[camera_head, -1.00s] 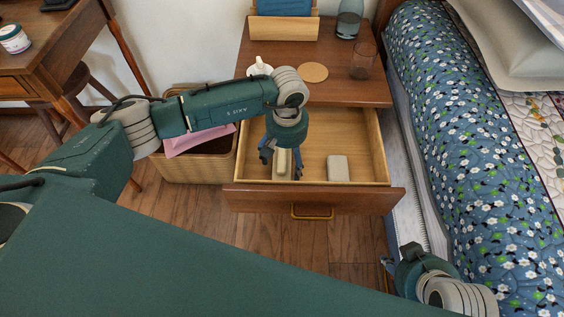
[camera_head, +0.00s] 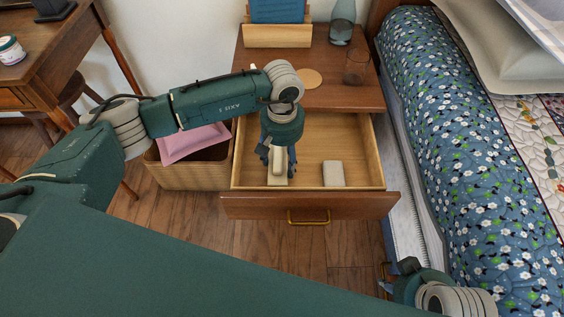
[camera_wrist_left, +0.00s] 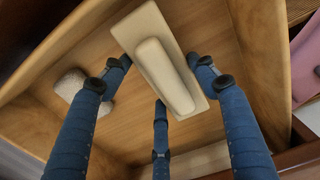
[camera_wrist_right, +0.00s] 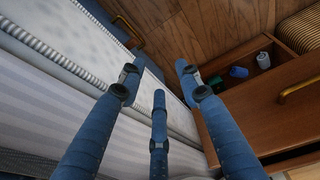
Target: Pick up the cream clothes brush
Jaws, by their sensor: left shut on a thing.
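The cream clothes brush (camera_head: 277,178), a long block on a flat base, is in the left part of the open drawer (camera_head: 308,183). In the left wrist view the brush (camera_wrist_left: 165,75) runs diagonally between the three blue fingers. My left gripper (camera_head: 279,160) points down into the drawer and is shut on the brush. Whether the brush is clear of the drawer floor is hard to tell. My right gripper (camera_head: 386,282) is low between the drawer front and the bed. In the right wrist view its fingers (camera_wrist_right: 158,80) are apart with nothing between them.
A pale block (camera_head: 333,173) lies in the drawer, right of the brush; bare floor separates them. On the nightstand top (camera_head: 322,99) are a glass (camera_head: 355,68), a vase (camera_head: 342,25) and a coaster (camera_head: 308,79). A basket (camera_head: 190,176) stands left; the bed (camera_head: 455,130) is right.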

